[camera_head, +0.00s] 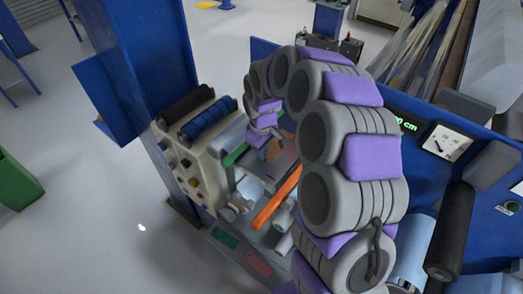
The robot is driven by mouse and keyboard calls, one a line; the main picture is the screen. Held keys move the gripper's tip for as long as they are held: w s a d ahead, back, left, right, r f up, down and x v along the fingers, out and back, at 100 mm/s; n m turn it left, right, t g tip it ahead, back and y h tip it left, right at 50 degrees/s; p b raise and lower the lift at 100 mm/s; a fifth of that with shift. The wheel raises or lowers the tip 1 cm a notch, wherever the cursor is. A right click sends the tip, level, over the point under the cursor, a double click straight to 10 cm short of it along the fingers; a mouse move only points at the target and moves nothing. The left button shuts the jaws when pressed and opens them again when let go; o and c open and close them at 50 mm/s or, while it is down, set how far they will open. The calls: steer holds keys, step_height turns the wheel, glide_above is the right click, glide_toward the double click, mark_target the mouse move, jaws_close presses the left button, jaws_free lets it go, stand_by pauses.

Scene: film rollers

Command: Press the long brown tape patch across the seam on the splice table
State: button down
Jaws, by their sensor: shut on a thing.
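My gripper (270,143) is at the far end of my grey and purple arm, low over the splice table (250,187). It is small in view and partly covered by my arm. It is shut on a small brown piece, which looks like the tape patch (274,151). The patch's full length, and whether it touches the table, cannot be made out. The seam cannot be made out. An orange bar (277,198) slants across the table nearer to me, and a green bar (236,154) lies at its left.
A beige control box (195,150) with black and blue rollers stands left of the table, beside a blue column (150,80). My arm hides much of the right side. A black roller (451,232) and blue panels are at the right. Open floor lies left.

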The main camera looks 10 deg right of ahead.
steer(key=shift+d+f, duration=0.1)
stand_by(0.3)
steer(key=c, duration=1.2)
jaws_free()
steer(key=shift+d, duration=0.15)
steer(key=shift+o, duration=0.3)
steer(key=o, duration=0.4)
steer(key=shift+w+r, duration=0.1)
steer(key=shift+r, duration=0.45)
steer(key=shift+r+p, duration=0.9)
steer(key=shift+r, duration=2.1)
